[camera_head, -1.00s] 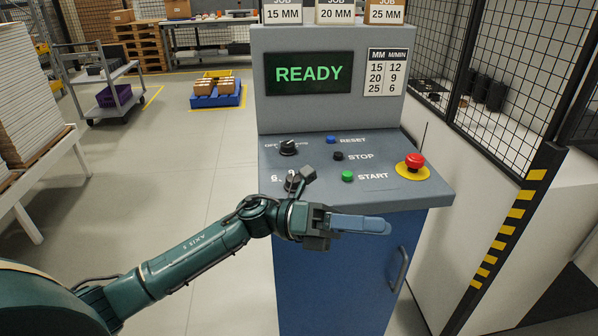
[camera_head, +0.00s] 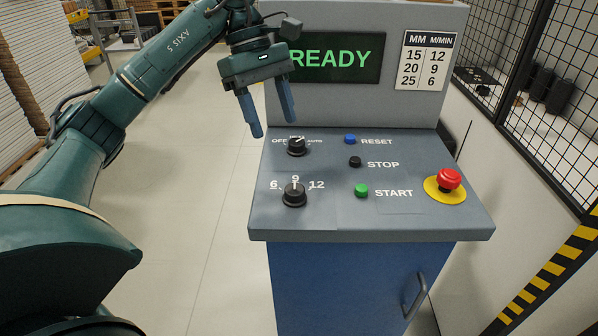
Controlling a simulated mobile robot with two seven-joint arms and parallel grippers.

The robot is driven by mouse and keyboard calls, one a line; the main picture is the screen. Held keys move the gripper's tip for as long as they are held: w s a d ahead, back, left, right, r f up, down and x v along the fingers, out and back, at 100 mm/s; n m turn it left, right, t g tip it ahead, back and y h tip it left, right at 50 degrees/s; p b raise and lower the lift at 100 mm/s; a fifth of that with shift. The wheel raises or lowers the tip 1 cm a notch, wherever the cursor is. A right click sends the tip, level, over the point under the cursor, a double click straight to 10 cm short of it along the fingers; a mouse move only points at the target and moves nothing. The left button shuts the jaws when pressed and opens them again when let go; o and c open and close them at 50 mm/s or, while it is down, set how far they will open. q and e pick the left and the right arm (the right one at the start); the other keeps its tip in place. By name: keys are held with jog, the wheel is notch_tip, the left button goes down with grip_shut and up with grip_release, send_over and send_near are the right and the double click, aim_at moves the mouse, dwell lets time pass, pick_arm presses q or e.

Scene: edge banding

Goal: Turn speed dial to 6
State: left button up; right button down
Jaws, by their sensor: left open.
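The speed dial (camera_head: 294,195) is a black round knob at the front left of the grey sloped panel (camera_head: 400,226). The labels 6, 9 and 12 stand around it, with 6 at left, 9 at top and 12 at right. Its pointer mark appears to point up, toward 9. My left gripper (camera_head: 272,126) is open and empty, its two blue fingers hanging down and apart. It is raised beyond the dial, near the panel's left edge, and covers the left end of the screen. It touches neither knob. My right gripper is not in view.
A second black knob (camera_head: 296,146), marked OFF to AUTO, sits behind the speed dial. The blue RESET (camera_head: 350,139), black STOP (camera_head: 355,162) and green START (camera_head: 361,191) buttons are to the right. A red emergency button (camera_head: 448,179) is far right. The screen (camera_head: 350,58) reads READY.

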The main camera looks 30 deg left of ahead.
aim_at(293, 188)
pick_arm(q)
jog(key=x, duration=1.2)
jog(key=shift+s+d+p, duration=0.2)
jog(key=shift+p, duration=0.15)
jog(key=shift+c, duration=0.4)
jog(key=c, duration=0.9)
